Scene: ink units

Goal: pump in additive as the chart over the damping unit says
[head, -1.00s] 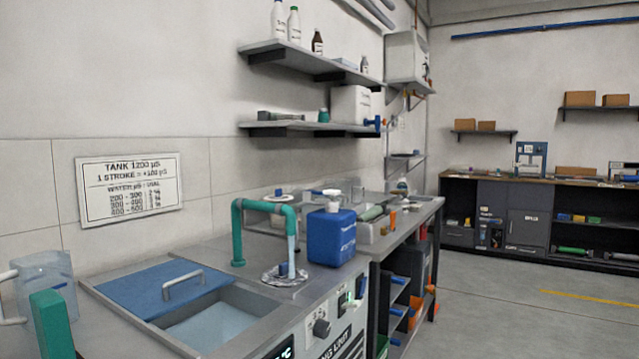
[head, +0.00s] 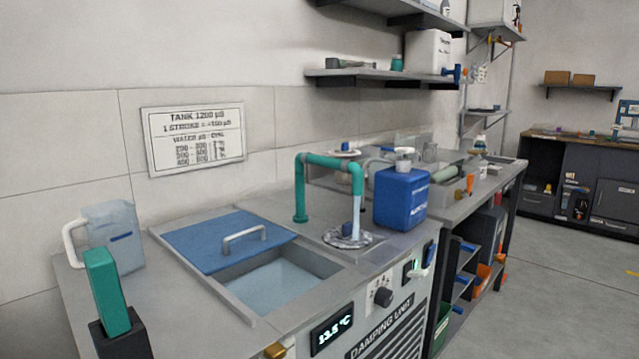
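The chart (head: 194,137) hangs on the wall over the damping unit (head: 390,325). It reads TANK 1200 µS and a line on 1 STROKE; the smaller rows are hard to read. The unit's open tank (head: 278,280) holds pale liquid, with a blue lid (head: 220,238) over its rear part. A display (head: 332,328) reads 13.5 °C. A dark dial (head: 383,296) sits on the front panel. A blue container (head: 401,199) with a white top (head: 404,165) stands at the unit's right end; its label is unreadable. Neither gripper is in view.
A green pipe (head: 300,190) arches over a round drain, with water below its mouth. A clear jug (head: 117,235) stands at the left, behind a green device (head: 106,292) in a dark holder. Shelves (head: 390,78) hang at the upper right. Floor at the right is clear.

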